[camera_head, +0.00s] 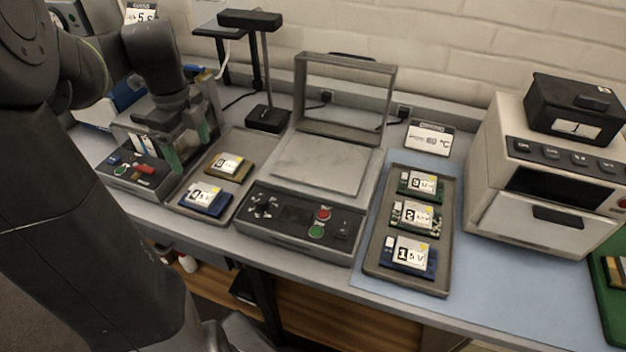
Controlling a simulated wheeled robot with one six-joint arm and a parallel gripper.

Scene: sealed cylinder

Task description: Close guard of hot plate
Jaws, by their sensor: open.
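The hot plate (318,163) stands in the middle of the bench, with a flat grey square top and nothing on it. Its dark front panel has a red button, a green button and a knob. The guard (391,92) is a grey rectangular frame standing raised, nearly upright, at the back edge of the plate. My gripper (188,145) is at the left, well apart from the hot plate and guard. Its green-tipped fingers are spread, at the test device (130,182); I cannot tell whether they touch it. No object shows between the fingers.
A tray (228,149) with two boards lies left of the hot plate. A tray (378,235) with three boards lies right, on a blue mat (490,285). An oven-like box (525,222) stands far right. A black stand (267,116) rises behind, left of the guard.

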